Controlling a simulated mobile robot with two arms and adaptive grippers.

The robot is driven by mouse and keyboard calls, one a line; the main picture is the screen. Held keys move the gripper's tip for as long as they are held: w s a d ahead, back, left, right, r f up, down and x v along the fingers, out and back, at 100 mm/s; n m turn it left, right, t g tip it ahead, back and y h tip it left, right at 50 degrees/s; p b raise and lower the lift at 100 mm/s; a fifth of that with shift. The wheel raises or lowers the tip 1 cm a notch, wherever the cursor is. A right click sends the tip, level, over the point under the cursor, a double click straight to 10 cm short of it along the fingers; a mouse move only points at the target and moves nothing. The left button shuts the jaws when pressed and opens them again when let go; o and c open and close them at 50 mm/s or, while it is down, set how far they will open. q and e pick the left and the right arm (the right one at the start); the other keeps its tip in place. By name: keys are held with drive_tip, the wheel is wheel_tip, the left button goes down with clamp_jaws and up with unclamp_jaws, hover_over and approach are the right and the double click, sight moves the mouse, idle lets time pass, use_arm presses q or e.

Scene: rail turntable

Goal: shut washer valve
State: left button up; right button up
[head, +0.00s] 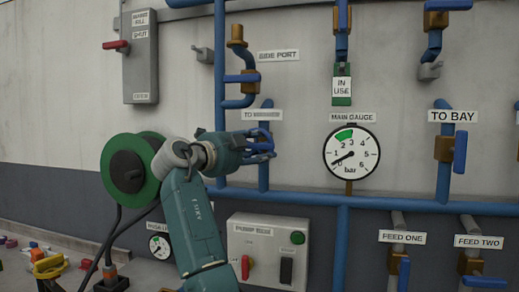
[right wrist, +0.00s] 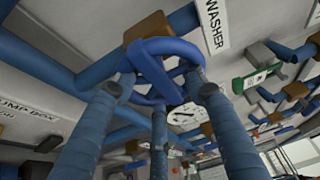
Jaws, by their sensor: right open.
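The washer valve is on a vertical blue pipe under a label (head: 262,115) that reads "TO" with the rest partly hidden; the label shows "WASHER" in the right wrist view (right wrist: 214,22). My right gripper (head: 264,146) is in front of this valve and hides most of it in the head view. In the right wrist view its three fingers are spread around the valve's blue handle (right wrist: 165,58), below the brown valve body (right wrist: 147,25). The gripper is open; I cannot tell whether the fingers touch the handle. My left gripper is not in view.
The side port valve (head: 243,78) is just above on the left pipe. The main gauge (head: 351,153) is to the right, its needle near the low end. A green hose reel (head: 128,170) is to the left, and the pump box (head: 267,250) is below. A horizontal blue pipe runs under the gripper.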

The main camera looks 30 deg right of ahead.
drive_tip(key=v, duration=1.2)
